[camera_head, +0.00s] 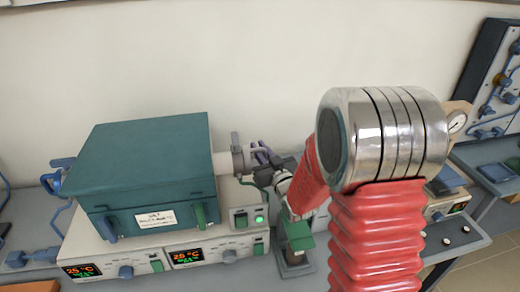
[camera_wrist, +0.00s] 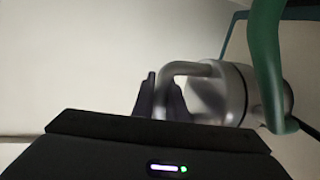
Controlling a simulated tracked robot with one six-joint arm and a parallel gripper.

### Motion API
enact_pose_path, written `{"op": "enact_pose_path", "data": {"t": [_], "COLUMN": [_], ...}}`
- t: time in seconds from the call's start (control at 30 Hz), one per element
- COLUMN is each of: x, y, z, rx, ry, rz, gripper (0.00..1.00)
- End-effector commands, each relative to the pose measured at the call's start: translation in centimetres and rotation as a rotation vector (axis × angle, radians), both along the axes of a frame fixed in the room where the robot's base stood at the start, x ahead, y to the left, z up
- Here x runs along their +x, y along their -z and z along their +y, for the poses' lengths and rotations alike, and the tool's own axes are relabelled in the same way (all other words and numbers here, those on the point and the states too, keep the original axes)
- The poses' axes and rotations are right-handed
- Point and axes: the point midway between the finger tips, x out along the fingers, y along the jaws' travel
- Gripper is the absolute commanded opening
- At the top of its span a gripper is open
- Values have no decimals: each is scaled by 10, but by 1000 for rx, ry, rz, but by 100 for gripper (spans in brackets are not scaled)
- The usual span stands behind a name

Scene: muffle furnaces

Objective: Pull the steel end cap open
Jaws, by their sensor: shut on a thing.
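The steel end cap (camera_head: 237,158) is at the right end of the tube of the teal furnace (camera_head: 150,165). In the wrist view the end cap (camera_wrist: 236,92) is a round grey metal piece with a bent bar handle (camera_wrist: 188,68). My gripper (camera_head: 262,157) is to the right of the cap in the head view. In the wrist view my gripper's dark fingers (camera_wrist: 162,96) are shut on the handle, one on each side of its downward leg. The fingers' lower parts and the handle's lower end are hidden behind my gripper body. Whether the cap is seated on the tube is hard to tell.
Control units with lit displays (camera_head: 186,254) stand under the furnace. A blue fitting (camera_head: 60,180) is at its left end. A panel with gauges and valves (camera_head: 495,95) is at the right.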

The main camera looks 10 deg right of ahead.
Motion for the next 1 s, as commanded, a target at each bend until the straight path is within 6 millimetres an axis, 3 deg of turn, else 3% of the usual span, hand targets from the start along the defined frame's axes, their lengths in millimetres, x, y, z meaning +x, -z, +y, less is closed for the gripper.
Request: {"op": "enact_pose_path", "data": {"t": [0.47,0.8,1.0], "x": [0,1,0], "y": [0,0,0], "z": [-4,-41,-49], "rx": [0,1,1], "ry": [2,5,2], "rz": [0,-3,-3], "gripper": [0,0,0]}}
